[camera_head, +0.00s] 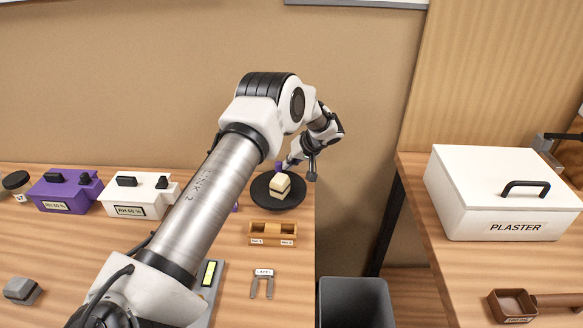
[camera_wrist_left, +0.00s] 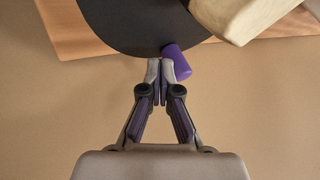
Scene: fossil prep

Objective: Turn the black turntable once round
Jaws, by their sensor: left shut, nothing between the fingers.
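The black turntable (camera_head: 266,199) is a round disc near the right end of the left table. A cream block with a dark band (camera_head: 281,186) sits on it. The disc fills the top of the left wrist view (camera_wrist_left: 130,25), with part of the cream block (camera_wrist_left: 238,14) at upper right. A purple peg (camera_wrist_left: 177,62) stands at the disc's rim. My left gripper (camera_wrist_left: 160,64) is shut and empty, its tips beside the peg at the rim; I cannot tell if they touch it. In the head view the left gripper (camera_head: 285,167) is at the disc's far side. My right gripper is out of view.
A two-compartment wooden tray (camera_head: 272,240) and a grey fork-shaped piece (camera_head: 262,285) lie in front of the turntable. Purple (camera_head: 64,192) and white (camera_head: 138,195) boxes stand left. A dark bin (camera_head: 353,302) is in the gap before the right table with the plaster box (camera_head: 500,195).

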